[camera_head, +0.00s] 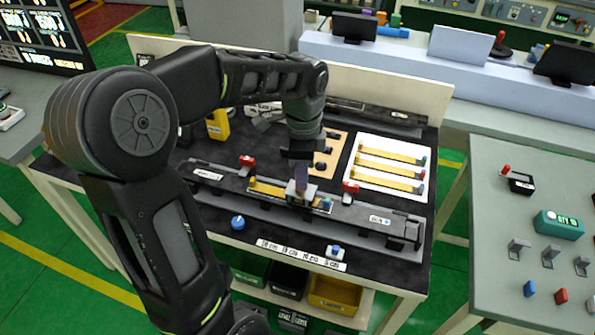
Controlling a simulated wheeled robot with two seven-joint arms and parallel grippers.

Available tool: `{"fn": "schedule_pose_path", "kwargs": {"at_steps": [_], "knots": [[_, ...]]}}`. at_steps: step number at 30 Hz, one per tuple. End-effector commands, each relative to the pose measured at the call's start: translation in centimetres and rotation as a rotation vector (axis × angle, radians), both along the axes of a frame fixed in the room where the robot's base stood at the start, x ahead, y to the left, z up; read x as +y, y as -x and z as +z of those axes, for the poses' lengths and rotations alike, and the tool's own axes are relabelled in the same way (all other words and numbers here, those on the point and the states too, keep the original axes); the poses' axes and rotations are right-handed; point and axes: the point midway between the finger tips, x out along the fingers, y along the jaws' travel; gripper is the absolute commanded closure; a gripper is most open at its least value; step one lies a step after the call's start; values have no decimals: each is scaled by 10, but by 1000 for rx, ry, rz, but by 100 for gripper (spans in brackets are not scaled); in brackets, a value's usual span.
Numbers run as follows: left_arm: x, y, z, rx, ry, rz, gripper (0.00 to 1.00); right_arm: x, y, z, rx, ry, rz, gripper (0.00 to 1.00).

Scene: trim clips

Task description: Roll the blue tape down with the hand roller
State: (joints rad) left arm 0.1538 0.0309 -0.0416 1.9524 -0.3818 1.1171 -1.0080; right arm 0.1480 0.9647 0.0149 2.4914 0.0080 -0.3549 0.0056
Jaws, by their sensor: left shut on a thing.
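My left gripper (302,160) points down over the dark fixture rail on the workbench. The yellow strip (266,189) lies lengthwise along the rail. A small blue piece (327,204) shows at its right end, which seems to be the blue tape's tab. The roller hides part of the strip. My right gripper is not in view.
Red clamps stand on the rail left (247,161) and right (350,188) of the strip. A white board (392,143) with several yellow strips lies behind right. A blue knob (238,222) is in front. A yellow device (218,124) stands behind left.

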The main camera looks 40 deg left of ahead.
Motion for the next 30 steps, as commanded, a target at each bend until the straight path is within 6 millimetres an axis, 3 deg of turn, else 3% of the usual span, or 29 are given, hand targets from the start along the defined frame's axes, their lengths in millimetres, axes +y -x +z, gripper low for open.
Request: {"fn": "schedule_pose_path", "kwargs": {"at_steps": [12,23,30], "knots": [[-14,-3,-4,9,1,1,100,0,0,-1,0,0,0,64],[-16,-3,-4,9,1,1,100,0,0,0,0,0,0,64],[-16,-4,7,7,1,1,100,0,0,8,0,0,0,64]]}}
